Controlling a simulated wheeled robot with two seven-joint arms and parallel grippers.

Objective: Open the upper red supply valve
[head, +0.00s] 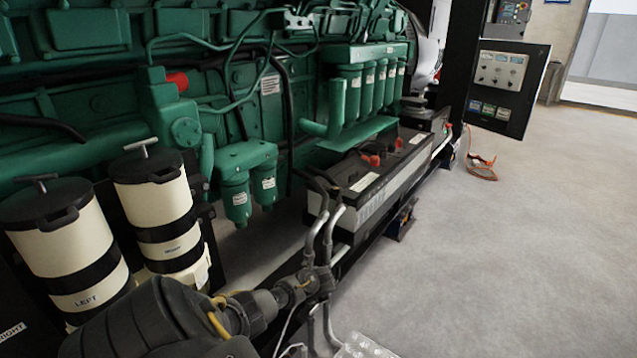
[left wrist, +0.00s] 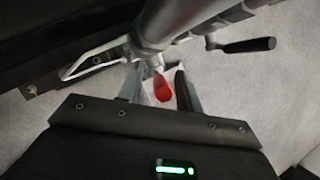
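A small red handle (left wrist: 162,88) shows in the left wrist view, below a grey metal pipe (left wrist: 165,22). My left gripper (left wrist: 159,90) is open, with one finger on each side of the red handle in the picture. Gaps show between the handle and both fingers, and I cannot tell how far the handle lies between them in depth. I also cannot tell whether this is the upper valve. In the head view, grey pipes and a fitting (head: 323,280) stand at bottom centre, and no red handle shows on them. My right gripper is in neither view.
A black crank handle (left wrist: 248,46) sticks out right of the pipe. The green engine (head: 95,105) fills the head view's left side, with cream canisters (head: 155,203) in front. A battery box (head: 370,180) lies beyond the pipes. Open floor (head: 510,240) is on the right.

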